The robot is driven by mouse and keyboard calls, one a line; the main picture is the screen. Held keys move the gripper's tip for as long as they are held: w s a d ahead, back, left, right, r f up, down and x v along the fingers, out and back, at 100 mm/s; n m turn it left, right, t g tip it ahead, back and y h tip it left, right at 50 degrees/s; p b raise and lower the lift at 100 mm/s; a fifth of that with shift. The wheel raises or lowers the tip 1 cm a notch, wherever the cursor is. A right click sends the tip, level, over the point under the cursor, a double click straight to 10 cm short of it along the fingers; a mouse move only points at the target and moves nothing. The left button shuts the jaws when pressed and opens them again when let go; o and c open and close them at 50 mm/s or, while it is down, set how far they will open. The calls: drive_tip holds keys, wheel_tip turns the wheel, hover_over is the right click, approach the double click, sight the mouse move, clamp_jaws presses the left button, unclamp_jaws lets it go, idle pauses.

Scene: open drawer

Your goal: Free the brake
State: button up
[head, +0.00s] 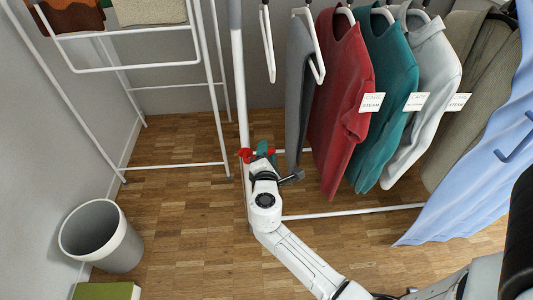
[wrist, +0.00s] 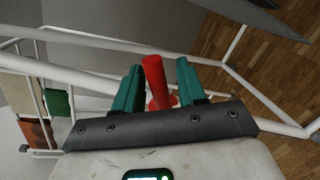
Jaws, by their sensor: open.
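The brake appears as a red lever (wrist: 155,78) in the wrist view, with a wider red part at its foot. It stands between the two teal fingers of my gripper (wrist: 160,66), with a gap beside the right finger. The fingers are open. In the head view, red parts of the brake (head: 245,155) show at the upright white pole of the clothes rack (head: 240,70). My gripper (head: 264,151) is right beside them, and its fingers partly hide the brake. Whether either finger touches the lever cannot be told.
Several garments hang just right of my gripper, including a grey one (head: 298,95) and a red sweater (head: 335,90). A low white rail (head: 350,212) runs right from the pole. A white shelf frame (head: 175,165) stands left, a bin (head: 100,235) lower left. Floor between is clear.

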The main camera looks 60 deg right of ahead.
drive_tip(key=p+v, duration=0.3)
drive_tip(key=v, duration=0.7)
drive_tip(key=shift+s+a, duration=0.25)
drive_tip(key=shift+a, duration=0.05)
drive_tip(key=s+f+m+g+y, duration=0.4)
drive_tip(key=s+m+g+y, duration=0.2)
drive_tip(key=s+m, duration=0.4)
drive_tip(key=s+a+m+g+y, duration=0.1)
drive_tip(key=s+a+m+y, duration=0.2)
drive_tip(key=s+a+y, duration=0.45)
wheel_tip(320, 180, up, 29)
drive_tip(key=w+a+p, duration=0.1)
drive_tip(key=a+p, duration=0.1)
drive_tip(key=p, duration=2.8)
drive_tip(key=shift+w+a+r+p, duration=0.2)
drive_tip(key=shift+w+p, duration=0.1)
drive_tip(key=shift+w, duration=0.1)
